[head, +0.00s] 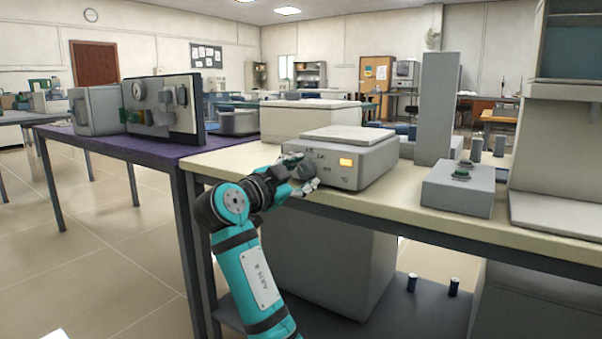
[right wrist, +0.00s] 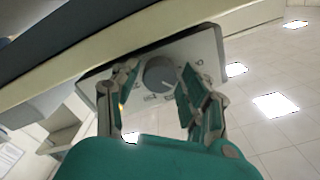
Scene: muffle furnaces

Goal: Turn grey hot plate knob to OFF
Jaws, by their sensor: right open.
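The grey hot plate (head: 368,168) stands at the front edge of the cream bench, with a pale flat top and a lit orange display on its front. Its round grey knob (right wrist: 160,74) is on the front panel, with small markings around it too small to read. My right gripper (head: 303,175) is at the left part of that panel and partly covers the knob in the head view. In the right wrist view my right gripper (right wrist: 158,86) is open, its fingers on either side of the knob. I cannot tell whether they touch it. My left gripper is not in view.
A grey box with a green button (head: 457,190) stands to the right on the bench. A large white-topped box (head: 300,120) is behind the hot plate. A purple-topped table (head: 190,150) with a gauge panel is at left. Floor at left is clear.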

